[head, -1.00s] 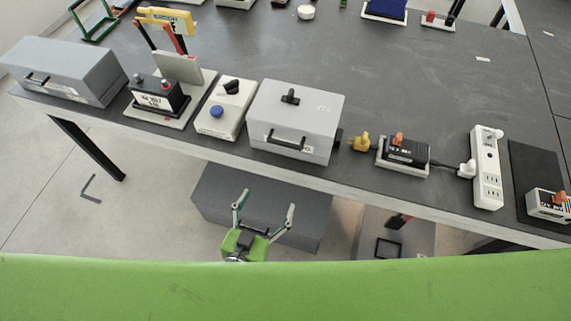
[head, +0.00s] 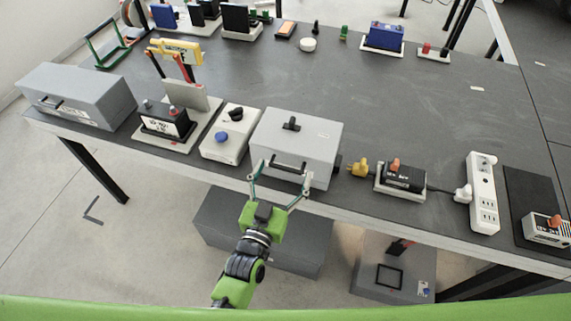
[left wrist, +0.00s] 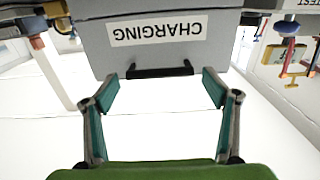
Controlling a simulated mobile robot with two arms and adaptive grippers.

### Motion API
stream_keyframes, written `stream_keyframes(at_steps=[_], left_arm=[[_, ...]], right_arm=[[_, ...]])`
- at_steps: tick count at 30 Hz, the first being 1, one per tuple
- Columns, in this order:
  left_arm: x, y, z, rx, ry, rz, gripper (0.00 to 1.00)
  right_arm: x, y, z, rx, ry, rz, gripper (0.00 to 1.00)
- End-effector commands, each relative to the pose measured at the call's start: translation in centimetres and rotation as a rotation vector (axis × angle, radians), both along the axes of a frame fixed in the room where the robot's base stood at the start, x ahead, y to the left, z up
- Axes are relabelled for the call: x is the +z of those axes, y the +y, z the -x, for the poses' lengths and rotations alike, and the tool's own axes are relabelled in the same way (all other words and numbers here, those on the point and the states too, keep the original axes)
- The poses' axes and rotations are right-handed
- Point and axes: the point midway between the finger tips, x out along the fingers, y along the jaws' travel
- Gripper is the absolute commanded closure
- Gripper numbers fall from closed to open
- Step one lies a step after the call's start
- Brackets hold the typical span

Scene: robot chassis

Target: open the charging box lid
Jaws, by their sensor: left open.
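The charging box is a light grey box (head: 319,143) with a closed lid, standing near the front edge of the table. It has a black latch-like part (head: 291,124) on top and a black handle (head: 288,166) on its front. The left wrist view shows its CHARGING label (left wrist: 158,30) upside down, with the handle (left wrist: 160,71) below it. My left gripper (head: 280,180) is open and empty in front of the box. Its fingertips (left wrist: 163,84) lie to either side of the handle. I cannot tell whether they touch it. My right gripper is not in view.
A white switch box with a blue button (head: 217,145) stands close left of the charging box. A yellow plug (head: 358,168) and a black adapter (head: 402,177) lie to its right. A darker grey box (head: 77,95) is at far left. The table (head: 400,100) behind is mostly clear.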

Motion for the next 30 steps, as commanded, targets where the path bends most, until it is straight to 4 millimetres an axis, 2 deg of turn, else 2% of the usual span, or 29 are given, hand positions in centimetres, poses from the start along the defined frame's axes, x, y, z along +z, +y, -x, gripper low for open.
stream_keyframes(at_steps=[6, 16, 21, 23, 30], left_arm=[[0.0, -0.6, -1.9, 0.0, 0.001, 0.0, 0.21], [-0.1, -0.7, -2.1, 0.0, 0.001, 0.0, 0.21], [-0.1, -0.7, -2.1, 0.0, 0.001, 0.0, 0.65], [-0.1, -0.7, -2.1, 0.0, 0.001, 0.0, 0.77], [0.5, -0.2, -2.2, 0.0, 0.0, -0.001, 0.77]], right_arm=[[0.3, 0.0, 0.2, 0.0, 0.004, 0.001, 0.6], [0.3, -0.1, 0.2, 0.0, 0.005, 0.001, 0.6], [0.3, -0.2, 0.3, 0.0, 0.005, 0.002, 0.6], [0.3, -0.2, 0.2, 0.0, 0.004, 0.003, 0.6], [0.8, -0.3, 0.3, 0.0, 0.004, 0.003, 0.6]])
